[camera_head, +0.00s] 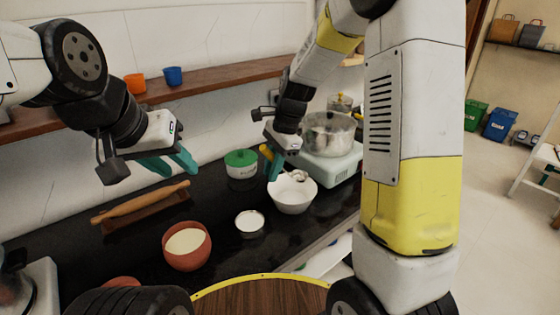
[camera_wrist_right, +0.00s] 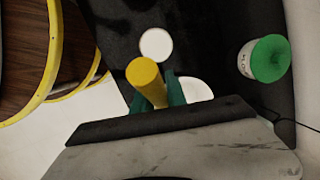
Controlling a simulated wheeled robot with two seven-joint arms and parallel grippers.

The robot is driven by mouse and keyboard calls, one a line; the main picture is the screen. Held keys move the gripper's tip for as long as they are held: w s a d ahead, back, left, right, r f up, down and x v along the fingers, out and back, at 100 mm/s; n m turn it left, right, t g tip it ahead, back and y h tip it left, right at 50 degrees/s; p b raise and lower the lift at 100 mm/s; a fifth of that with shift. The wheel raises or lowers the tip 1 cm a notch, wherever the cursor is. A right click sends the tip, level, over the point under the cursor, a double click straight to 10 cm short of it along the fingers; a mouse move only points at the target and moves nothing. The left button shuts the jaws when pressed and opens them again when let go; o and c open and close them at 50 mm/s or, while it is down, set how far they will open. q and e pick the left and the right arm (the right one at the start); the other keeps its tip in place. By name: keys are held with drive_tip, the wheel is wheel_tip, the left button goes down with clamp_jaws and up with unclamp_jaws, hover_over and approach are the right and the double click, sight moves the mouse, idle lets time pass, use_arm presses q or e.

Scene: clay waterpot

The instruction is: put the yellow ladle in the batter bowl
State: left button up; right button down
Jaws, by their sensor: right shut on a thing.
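My right gripper (camera_head: 273,164) is shut on the yellow ladle's handle (camera_head: 265,151), which also shows between the teal fingers in the right wrist view (camera_wrist_right: 145,76). The ladle's metal scoop (camera_head: 299,176) shows over the white bowl (camera_head: 292,197); I cannot tell whether it touches the bowl. A terracotta bowl (camera_head: 187,258) with a smooth cream-coloured filling, which looks like batter, stands to the left on the dark counter. My left gripper (camera_head: 181,170) is open and empty above the counter, at the left.
A small white-filled cup (camera_head: 249,222) stands between the two bowls. A green-lidded jar (camera_head: 241,164) stands behind them. A rolling pin (camera_head: 140,203) lies on a wooden stand at left. A glass pot (camera_head: 328,133) sits on a pale appliance at right.

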sight(298, 176)
drive_tip(key=w+d+f, duration=0.3)
drive_tip(key=w+f, duration=0.1)
drive_tip(key=w, duration=0.3)
drive_tip(key=shift+d, duration=0.2)
drive_tip(key=shift+w+f, duration=0.1)
drive_tip(key=shift+f, duration=0.1)
